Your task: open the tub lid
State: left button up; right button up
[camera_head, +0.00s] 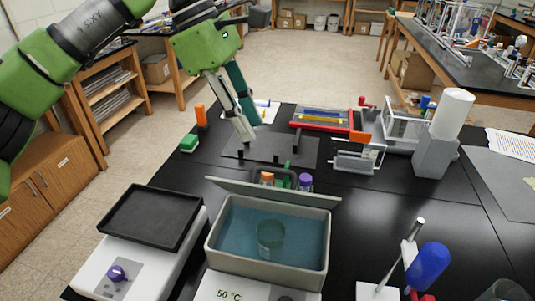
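The tub (216,243) is a grey box at the bottom middle, on a unit with a "50 °C" readout. Its lid (262,193) is a thin grey-green panel raised along the tub's far edge, so the inside shows. Blue-green water and a clear beaker (270,236) are inside. A dark arched handle shows just behind the lid. My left gripper (251,129) is beyond the tub, above a dark plate, pointing down. Its fingers look apart, with nothing visible between them. My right gripper is not in view.
Orange and purple caps show behind the lid. A white cylinder on a grey block (437,150) and a blue item (429,267) stand right.

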aim_at(267, 168)
pick_arm(q)
jog(key=x, duration=0.4)
jog(key=shift+a+p, duration=0.1)
jog(key=shift+p, duration=0.25)
jog(key=x, duration=0.2)
jog(key=p+x, duration=0.1)
jog(key=x, duration=0.1)
jog(key=shift+w, duration=0.25)
jog(key=shift+s+d+f, duration=0.15)
jog(key=shift+d+f, duration=0.1)
jog(key=shift+f, duration=0.5)
grip_shut()
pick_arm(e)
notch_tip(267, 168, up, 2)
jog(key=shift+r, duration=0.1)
